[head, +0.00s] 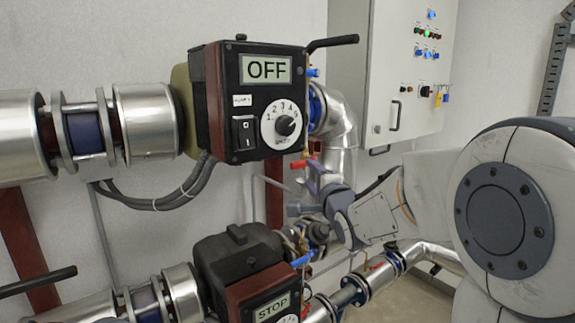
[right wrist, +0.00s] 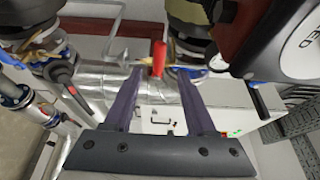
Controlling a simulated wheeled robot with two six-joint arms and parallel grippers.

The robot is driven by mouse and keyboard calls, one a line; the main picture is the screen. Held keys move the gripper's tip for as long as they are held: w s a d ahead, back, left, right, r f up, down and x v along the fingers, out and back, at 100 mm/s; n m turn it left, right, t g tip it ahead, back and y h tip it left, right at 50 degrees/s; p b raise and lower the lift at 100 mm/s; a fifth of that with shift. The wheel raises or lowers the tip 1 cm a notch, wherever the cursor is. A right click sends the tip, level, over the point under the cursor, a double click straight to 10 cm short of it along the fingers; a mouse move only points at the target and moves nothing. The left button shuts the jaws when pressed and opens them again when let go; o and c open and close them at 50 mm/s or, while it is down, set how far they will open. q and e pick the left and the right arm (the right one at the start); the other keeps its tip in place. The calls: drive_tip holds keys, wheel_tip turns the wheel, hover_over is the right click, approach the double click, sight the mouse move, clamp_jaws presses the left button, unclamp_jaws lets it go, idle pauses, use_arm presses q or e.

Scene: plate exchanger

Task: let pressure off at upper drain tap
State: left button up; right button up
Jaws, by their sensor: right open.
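The upper drain tap shows a small red handle (head: 303,163) below the pump unit marked OFF, beside the vertical silver pipe. My right gripper (head: 306,192) is open just below and to the right of this handle. In the right wrist view the red handle (right wrist: 158,58) stands between the tips of the two open fingers (right wrist: 158,75), near their far ends. A gap shows on each side of it, and I cannot tell whether either finger touches it. The tap's body is mostly hidden. My left gripper is not in view.
The upper pump unit (head: 258,97) reads OFF and hangs close above my right gripper. A lower unit (head: 240,265) reads STOP. A blue lever (head: 301,260) sits below my gripper. A white control cabinet (head: 400,65) is on the wall behind.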

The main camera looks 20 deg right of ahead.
sight(300, 166)
drive_tip(key=w+p, duration=0.3)
drive_tip(key=w, duration=0.5)
drive_tip(key=shift+w+d, duration=0.1)
drive_tip(key=shift+w, duration=0.1)
drive_tip(key=shift+w+p, duration=0.3)
drive_tip(key=shift+w, duration=0.25)
clamp_jaws()
drive_tip(key=shift+f, duration=0.1)
idle(0.5)
